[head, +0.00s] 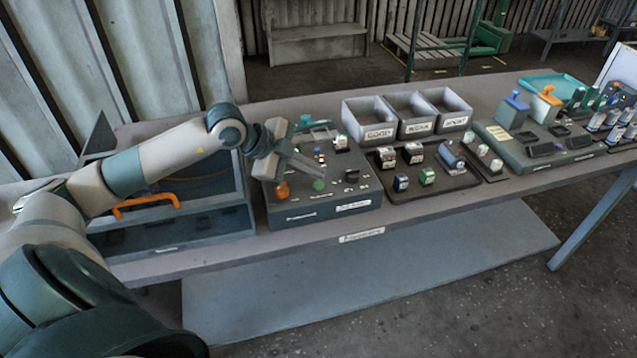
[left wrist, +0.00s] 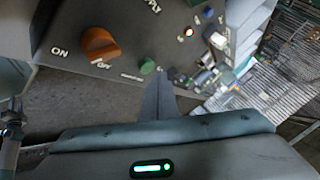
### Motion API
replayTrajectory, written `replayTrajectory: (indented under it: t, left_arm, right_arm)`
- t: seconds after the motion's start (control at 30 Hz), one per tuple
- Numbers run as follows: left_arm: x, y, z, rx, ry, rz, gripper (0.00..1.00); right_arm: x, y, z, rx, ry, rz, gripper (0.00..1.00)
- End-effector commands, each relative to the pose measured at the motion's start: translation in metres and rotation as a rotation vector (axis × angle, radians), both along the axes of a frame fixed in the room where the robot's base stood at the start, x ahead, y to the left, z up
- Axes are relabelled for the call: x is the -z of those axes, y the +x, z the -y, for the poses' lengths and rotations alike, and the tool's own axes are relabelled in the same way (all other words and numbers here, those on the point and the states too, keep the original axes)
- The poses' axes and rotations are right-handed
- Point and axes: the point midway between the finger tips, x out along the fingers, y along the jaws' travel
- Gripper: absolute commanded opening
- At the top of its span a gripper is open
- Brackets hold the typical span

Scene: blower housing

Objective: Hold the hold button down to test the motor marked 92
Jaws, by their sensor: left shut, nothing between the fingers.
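The grey test box (head: 320,205) stands on the bench with a sloped control panel. It has an orange knob (head: 282,190) and a round green button (head: 319,184). In the left wrist view the orange knob (left wrist: 100,45) sits by ON and OFF lettering, and the green button (left wrist: 147,66) has a small label I cannot read. My left gripper (head: 312,172) is shut and empty, just above the panel near the green button. Its fingers show in the left wrist view (left wrist: 160,85), tips beside the button; contact cannot be told. No marking 92 is readable. My right gripper is out of view.
Three grey bins (head: 378,134) stand behind a dark tray (head: 440,181) holding several small motors. Another device (head: 540,150) with blue and orange handles is at right. A case with an orange handle (head: 146,204) is left of the test box.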

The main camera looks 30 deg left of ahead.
Motion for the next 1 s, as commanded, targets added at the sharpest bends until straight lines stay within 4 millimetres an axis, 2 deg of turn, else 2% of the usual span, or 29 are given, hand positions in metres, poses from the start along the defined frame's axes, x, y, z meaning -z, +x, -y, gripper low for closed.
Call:
replayTrajectory:
  t: [0.17, 0.7, 1.0]
  left_arm:
    - [-0.006, 0.000, 0.000, -0.001, 0.000, 0.001, 0.00]
    - [-0.048, 0.000, 0.000, 0.000, 0.000, 0.000, 0.00]
    - [-0.050, 0.000, 0.000, 0.000, 0.000, 0.000, 0.00]
  right_arm:
    - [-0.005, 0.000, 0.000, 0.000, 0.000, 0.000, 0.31]
    - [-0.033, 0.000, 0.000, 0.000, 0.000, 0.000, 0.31]
    - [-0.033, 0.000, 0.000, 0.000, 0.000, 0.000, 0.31]
